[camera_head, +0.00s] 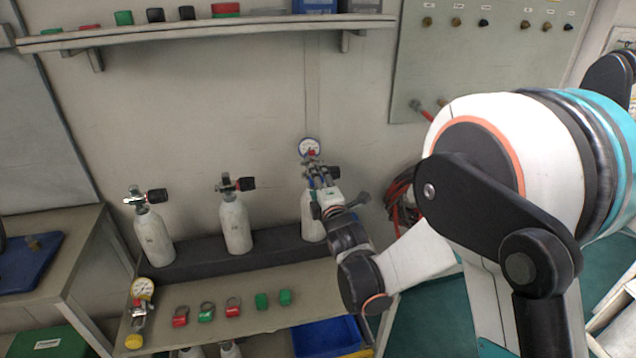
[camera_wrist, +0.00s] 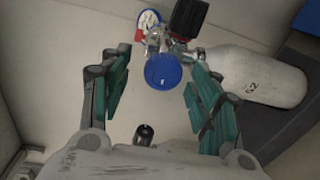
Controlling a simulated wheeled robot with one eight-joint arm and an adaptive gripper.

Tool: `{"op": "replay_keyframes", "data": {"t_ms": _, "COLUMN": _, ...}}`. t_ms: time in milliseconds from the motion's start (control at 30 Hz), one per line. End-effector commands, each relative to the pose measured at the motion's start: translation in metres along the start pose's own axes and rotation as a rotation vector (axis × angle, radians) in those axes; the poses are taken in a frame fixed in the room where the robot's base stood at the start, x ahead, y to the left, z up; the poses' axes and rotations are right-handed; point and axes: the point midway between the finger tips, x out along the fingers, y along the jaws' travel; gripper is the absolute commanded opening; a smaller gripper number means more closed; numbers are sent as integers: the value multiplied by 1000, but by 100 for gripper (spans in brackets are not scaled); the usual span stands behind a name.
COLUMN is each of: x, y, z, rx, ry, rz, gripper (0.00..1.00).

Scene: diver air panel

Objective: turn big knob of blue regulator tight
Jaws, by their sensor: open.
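The blue regulator's big blue knob (camera_wrist: 162,70) shows in the wrist view between my fingers' far ends, a little beyond the tips. The regulator's metal body (camera_wrist: 158,40) sits behind it, with a round gauge (camera_wrist: 149,20) that also shows in the head view (camera_head: 309,147). The regulator is at the valve of the right-hand white cylinder (camera_wrist: 262,78). My gripper (camera_wrist: 157,78) is open with green-padded fingers spread on both sides of the knob. I see no contact with it. In the head view my gripper (camera_head: 322,178) hides most of the regulator.
Two more white cylinders (camera_head: 153,238) (camera_head: 236,224) stand to the left on the dark rack. A yellow-knobbed regulator (camera_head: 138,312), red and green rings lie on the bench. A black valve knob (camera_wrist: 188,18) is close beside the regulator. Red hoses (camera_head: 401,199) hang right.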

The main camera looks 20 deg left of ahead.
Motion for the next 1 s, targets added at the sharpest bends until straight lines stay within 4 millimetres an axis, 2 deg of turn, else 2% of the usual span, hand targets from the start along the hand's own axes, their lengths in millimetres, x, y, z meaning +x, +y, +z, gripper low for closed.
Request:
{"op": "replay_keyframes", "data": {"t_ms": 300, "x": -61, "y": 0, "z": 0, "rx": 0, "ry": 0, "rz": 0, "gripper": 56}}
{"op": "replay_keyframes", "data": {"t_ms": 500, "x": -95, "y": 0, "z": 0, "rx": -1, "ry": 0, "rz": 0, "gripper": 56}}
{"op": "replay_keyframes", "data": {"t_ms": 700, "x": -110, "y": 0, "z": 0, "rx": 0, "ry": 0, "rz": -1, "gripper": 56}}
{"op": "replay_keyframes", "data": {"t_ms": 1000, "x": -112, "y": 0, "z": 0, "rx": 0, "ry": 0, "rz": -1, "gripper": 56}}
